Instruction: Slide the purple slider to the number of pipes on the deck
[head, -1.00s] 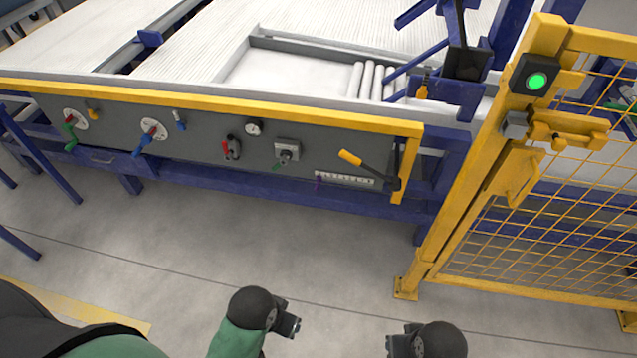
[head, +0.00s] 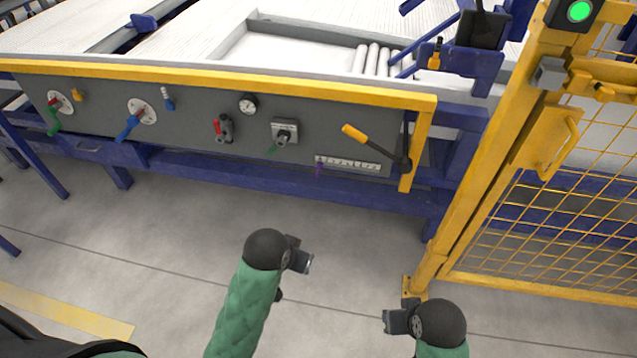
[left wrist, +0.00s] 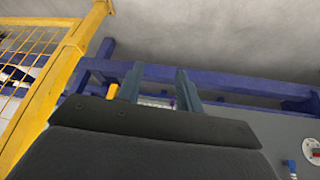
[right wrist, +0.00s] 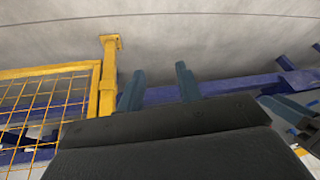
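The purple slider (head: 319,168) hangs at the left end of a white numbered scale (head: 349,164) on the grey control panel. Several white pipes (head: 372,60) lie side by side on the deck (head: 290,62) behind the panel; the post at the right partly hides them. My left gripper (head: 306,263) is in front of the panel, apart from it, with nothing between its fingers; its two fingers stand apart in the left wrist view (left wrist: 160,85). My right gripper (head: 388,320) is lower and to the right; its fingers are apart and empty in the right wrist view (right wrist: 160,85).
A yellow-handled lever (head: 375,146) stands just above the scale. Knobs, a gauge (head: 248,104) and a red valve (head: 223,128) are farther left on the panel. A yellow mesh fence (head: 560,220) closes off the right. The floor before the panel is clear.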

